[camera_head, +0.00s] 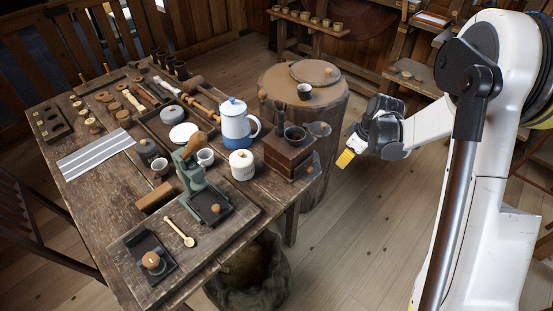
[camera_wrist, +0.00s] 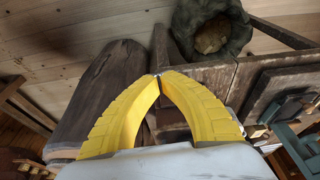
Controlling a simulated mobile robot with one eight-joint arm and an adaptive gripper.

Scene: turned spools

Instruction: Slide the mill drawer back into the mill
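The mill (camera_head: 284,154) is a dark brown wooden box with a dark bowl on top, at the right edge of the workbench in the head view. Its drawer (camera_head: 312,167) seems to stick out on the right side, facing my gripper; how far is hard to tell. My gripper (camera_head: 344,159) has yellow fingers and hangs in the air to the right of the mill, apart from it. In the wrist view the fingertips (camera_wrist: 158,76) meet, with nothing seen between them. Brown wood shows between the fingers there, but I cannot make out the drawer.
The workbench (camera_head: 100,195) holds a blue-white pot (camera_head: 236,128), a white jar (camera_head: 242,166) and a green press (camera_head: 193,175). A sack (camera_head: 250,280) sits below. Floor right of the mill is clear.

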